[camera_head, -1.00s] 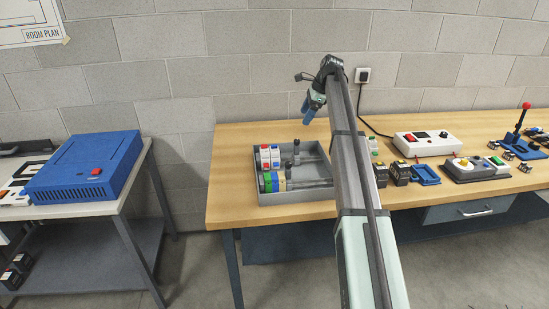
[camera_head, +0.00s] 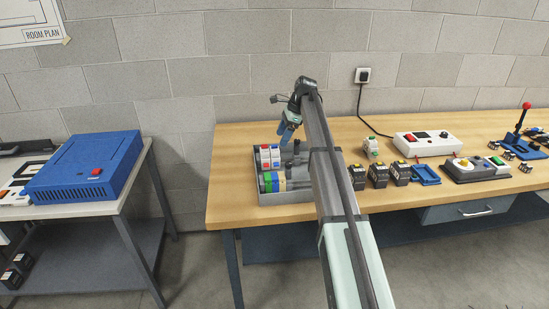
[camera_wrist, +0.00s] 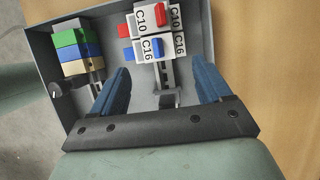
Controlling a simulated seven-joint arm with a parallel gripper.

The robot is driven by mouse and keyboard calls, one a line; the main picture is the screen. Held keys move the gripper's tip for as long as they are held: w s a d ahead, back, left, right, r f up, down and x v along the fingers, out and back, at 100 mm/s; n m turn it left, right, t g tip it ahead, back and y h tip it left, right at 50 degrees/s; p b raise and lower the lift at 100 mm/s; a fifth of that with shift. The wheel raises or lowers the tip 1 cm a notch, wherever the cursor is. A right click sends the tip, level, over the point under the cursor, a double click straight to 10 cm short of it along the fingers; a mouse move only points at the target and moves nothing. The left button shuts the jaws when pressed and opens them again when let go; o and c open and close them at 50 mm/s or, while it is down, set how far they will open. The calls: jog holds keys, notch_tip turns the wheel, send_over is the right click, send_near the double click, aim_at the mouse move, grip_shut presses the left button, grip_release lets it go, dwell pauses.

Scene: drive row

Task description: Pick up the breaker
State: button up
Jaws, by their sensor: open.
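White breakers (camera_head: 270,157) with red and blue levers stand side by side in a grey tray (camera_head: 259,198) on the bench. In the wrist view, the breakers (camera_wrist: 150,48) show C10 labels with red levers and C16 labels with blue levers. My gripper (camera_head: 285,132) hangs over the back part of the tray, with blue fingers pointing down. In the wrist view my gripper (camera_wrist: 161,68) is open and empty; the C16 breakers appear ahead between the fingertips, and no contact shows. Another white module with a green part (camera_head: 371,148) stands on the bench, right of my arm.
Green, blue and beige blocks (camera_wrist: 78,53) sit on a rail beside the breakers. Several black blocks (camera_head: 377,173), a blue holder (camera_head: 425,174) and a white box (camera_head: 425,143) stand to the right. A blue case (camera_head: 85,165) lies on the left table.

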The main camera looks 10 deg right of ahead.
aim_at(274, 156)
jog(key=shift+a+x, duration=0.15)
jog(key=shift+x, duration=1.2)
jog(key=shift+a+x, duration=0.15)
jog(key=shift+x, duration=1.15)
jog(key=shift+r, duration=0.15)
grip_shut()
